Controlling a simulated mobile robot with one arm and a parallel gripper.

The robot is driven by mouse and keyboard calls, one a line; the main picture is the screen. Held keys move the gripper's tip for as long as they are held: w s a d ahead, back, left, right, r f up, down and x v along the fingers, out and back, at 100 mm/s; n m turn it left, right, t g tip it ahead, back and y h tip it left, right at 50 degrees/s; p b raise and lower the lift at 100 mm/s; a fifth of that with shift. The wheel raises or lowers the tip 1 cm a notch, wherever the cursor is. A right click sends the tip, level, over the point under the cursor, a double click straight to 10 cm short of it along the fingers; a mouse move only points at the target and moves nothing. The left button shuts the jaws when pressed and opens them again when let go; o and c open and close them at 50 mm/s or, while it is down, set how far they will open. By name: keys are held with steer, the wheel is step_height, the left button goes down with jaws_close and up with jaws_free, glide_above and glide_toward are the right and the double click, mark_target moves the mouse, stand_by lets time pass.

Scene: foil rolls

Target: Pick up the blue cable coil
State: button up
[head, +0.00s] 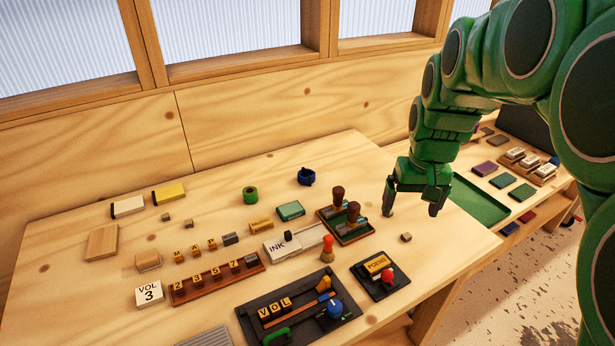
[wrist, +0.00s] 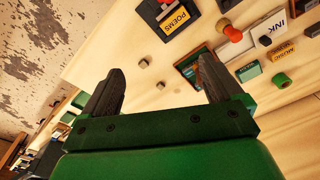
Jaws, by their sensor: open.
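The blue cable coil (head: 306,177) lies on the wooden table near its back edge in the head view. It looks like a small dark-blue ring, apart from the things around it. I cannot make it out in the wrist view. My gripper (head: 412,208) is open and empty, pointing down over the right part of the table, to the right of the coil and nearer the front. In the wrist view my gripper's two fingers (wrist: 160,68) stand wide apart with nothing held between them.
A green roll (head: 250,195) and a green box (head: 291,210) are close to the coil. A rack of dark-handled stamps (head: 346,228) stands between coil and gripper. A small wooden cube (head: 406,237) lies below the gripper. A green tray (head: 478,200) is at the right.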

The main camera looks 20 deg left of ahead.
steer(key=w+a+f+n+t, duration=0.1)
steer(key=w+a+f, duration=0.1)
steer(key=w+a, duration=0.55)
steer(key=n+t+y, duration=0.2)
steer(key=n, duration=0.1)
glide_above(307, 173)
steer(key=s+d, duration=0.2)
step_height(307, 173, down, 10)
steer(key=shift+x, duration=4.25)
steer(key=shift+s+a, duration=0.15)
steer(key=shift+a, duration=0.05)
steer(key=shift+c, duration=0.2)
steer(key=c, duration=1.1)
steer(key=shift+o, duration=0.2)
steer(key=shift+r, duration=0.15)
